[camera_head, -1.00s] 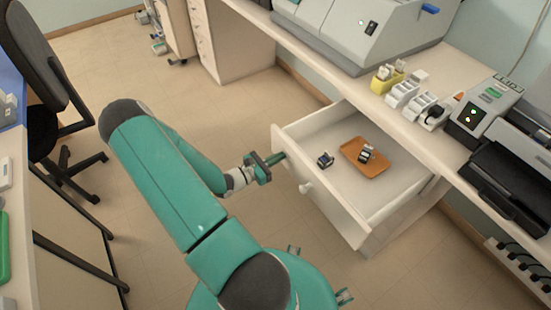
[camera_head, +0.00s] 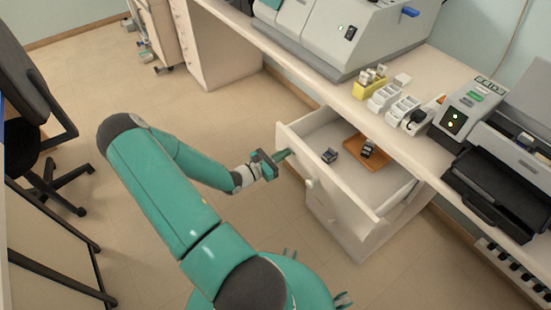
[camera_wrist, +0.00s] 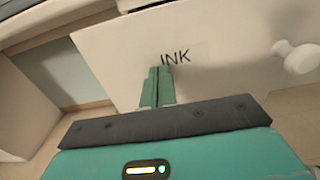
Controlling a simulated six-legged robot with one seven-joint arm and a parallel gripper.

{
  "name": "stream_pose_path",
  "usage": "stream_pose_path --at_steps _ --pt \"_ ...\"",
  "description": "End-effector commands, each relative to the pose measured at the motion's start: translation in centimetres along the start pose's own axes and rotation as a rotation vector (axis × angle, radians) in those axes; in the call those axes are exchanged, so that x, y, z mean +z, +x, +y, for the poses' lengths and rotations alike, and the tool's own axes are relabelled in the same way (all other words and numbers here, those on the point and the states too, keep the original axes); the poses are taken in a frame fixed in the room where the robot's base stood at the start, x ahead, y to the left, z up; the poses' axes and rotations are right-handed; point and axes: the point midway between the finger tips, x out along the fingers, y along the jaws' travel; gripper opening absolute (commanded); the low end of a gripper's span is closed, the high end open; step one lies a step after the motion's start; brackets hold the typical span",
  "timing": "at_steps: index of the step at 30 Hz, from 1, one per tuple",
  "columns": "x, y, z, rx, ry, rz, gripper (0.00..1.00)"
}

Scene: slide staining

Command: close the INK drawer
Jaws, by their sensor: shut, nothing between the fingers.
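The INK drawer (camera_head: 345,190) is a white drawer standing partly open under the counter. Its front, marked INK, fills the upper middle of the wrist view (camera_wrist: 215,55), with a round white knob (camera_wrist: 297,57) at the right. The knob also shows in the head view (camera_head: 310,183). My gripper (camera_head: 285,155) is shut and empty, its fingertips at the left part of the drawer front. In the wrist view the green fingertips (camera_wrist: 158,72) are just below the INK lettering and seem to touch the front.
Inside the drawer are an orange tray (camera_head: 357,146) with a small dark-and-white item on it and a small dark bottle-like item (camera_head: 330,155). A black chair (camera_head: 40,150) stands left. Floor between is clear.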

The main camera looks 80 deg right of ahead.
Motion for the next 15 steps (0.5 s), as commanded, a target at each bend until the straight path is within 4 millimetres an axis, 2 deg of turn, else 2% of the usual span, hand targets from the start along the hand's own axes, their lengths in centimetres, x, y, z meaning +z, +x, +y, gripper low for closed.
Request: stream_pose_path --at_steps 5,15 --pt "0.0 3.8 -0.1 -0.002 -0.003 -0.003 0.0" --pt "-0.1 13.0 -0.1 -0.003 -0.002 -0.001 0.0"
